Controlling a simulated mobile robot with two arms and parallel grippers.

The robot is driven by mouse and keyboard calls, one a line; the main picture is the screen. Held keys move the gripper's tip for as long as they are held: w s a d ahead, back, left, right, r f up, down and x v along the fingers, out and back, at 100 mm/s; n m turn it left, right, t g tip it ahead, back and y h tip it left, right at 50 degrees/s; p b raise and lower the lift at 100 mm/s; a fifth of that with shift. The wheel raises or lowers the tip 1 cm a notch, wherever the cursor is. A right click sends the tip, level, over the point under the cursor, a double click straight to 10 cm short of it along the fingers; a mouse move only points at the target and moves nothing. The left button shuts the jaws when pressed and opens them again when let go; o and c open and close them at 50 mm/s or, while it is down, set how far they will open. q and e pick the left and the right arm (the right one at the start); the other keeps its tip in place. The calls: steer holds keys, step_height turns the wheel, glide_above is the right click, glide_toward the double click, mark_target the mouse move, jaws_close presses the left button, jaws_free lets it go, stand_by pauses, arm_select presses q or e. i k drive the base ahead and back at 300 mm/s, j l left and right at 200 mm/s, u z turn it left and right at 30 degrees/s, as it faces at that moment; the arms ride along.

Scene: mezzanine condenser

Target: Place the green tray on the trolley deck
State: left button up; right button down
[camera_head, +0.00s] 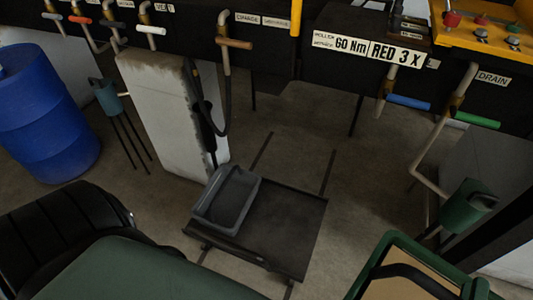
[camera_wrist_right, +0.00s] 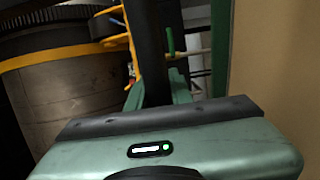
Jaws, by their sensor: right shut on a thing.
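The green tray (camera_head: 383,248) has a green rim and a tan inside. It shows at the bottom right of the head view, cut off by the lower edge. Its green rim (camera_wrist_right: 181,88) and tan surface (camera_wrist_right: 270,60) also show in the right wrist view. My right gripper (camera_head: 385,271) is shut on the tray's rim; a dark finger crosses the tan inside. The trolley deck (camera_head: 285,225) is a flat dark platform low in the middle of the head view, left of the tray and apart from it. My left gripper is not in view.
A grey bin (camera_head: 225,197) stands on the deck's left part; the deck's right part is bare. Behind are a pale block (camera_head: 160,110) and a dark panel with coloured-handled valves. A blue drum (camera_head: 45,115) stands at left, a green cylinder (camera_head: 465,205) at right.

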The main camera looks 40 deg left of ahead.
mark_target(288, 228)
steer(key=i+l+u, duration=0.1)
steer(key=u, duration=0.3)
steer(key=l+u, duration=0.35)
steer(key=i+l+u, duration=0.1)
steer(key=u, duration=0.3)
steer(key=l+u, duration=0.2)
steer(key=u, duration=0.2)
